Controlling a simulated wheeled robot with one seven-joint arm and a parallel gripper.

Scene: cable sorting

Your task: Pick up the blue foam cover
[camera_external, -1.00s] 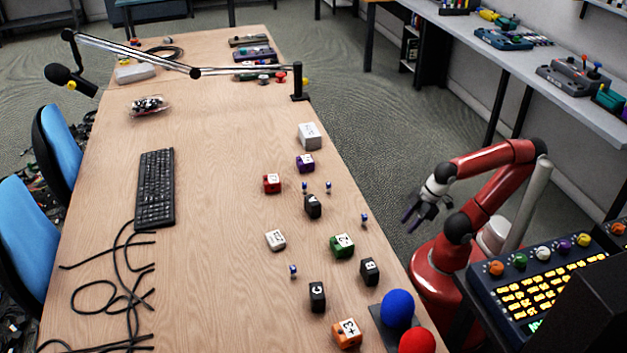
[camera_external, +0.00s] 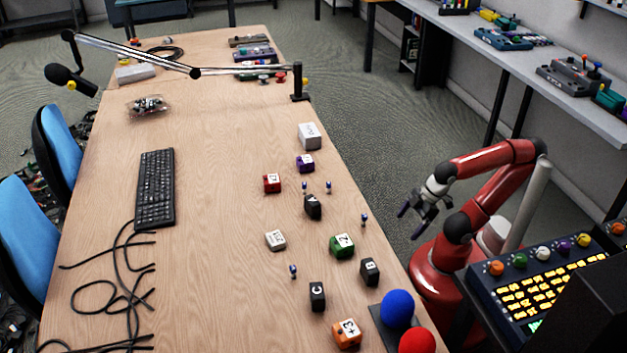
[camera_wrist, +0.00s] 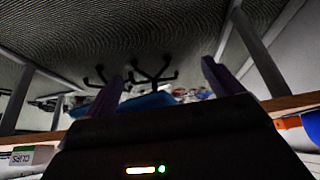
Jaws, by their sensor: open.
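The blue foam cover (camera_external: 398,307) is a round blue ball on a dark flat base at the near right edge of the wooden table. A red foam ball (camera_external: 417,342) sits just in front of it. My gripper (camera_external: 409,222) is open and empty, off the table's right side, beyond the blue cover and well apart from it. In the wrist view my two fingers (camera_wrist: 163,85) are spread with nothing held between them. A blue patch (camera_wrist: 312,126) shows at the right edge there; I cannot tell whether it is the cover.
Several lettered blocks, among them a green one (camera_external: 342,246) and a black one (camera_external: 370,271), stand left of the cover. A button console (camera_external: 540,285) is at the right. A keyboard (camera_external: 155,188) and loose cables lie farther left.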

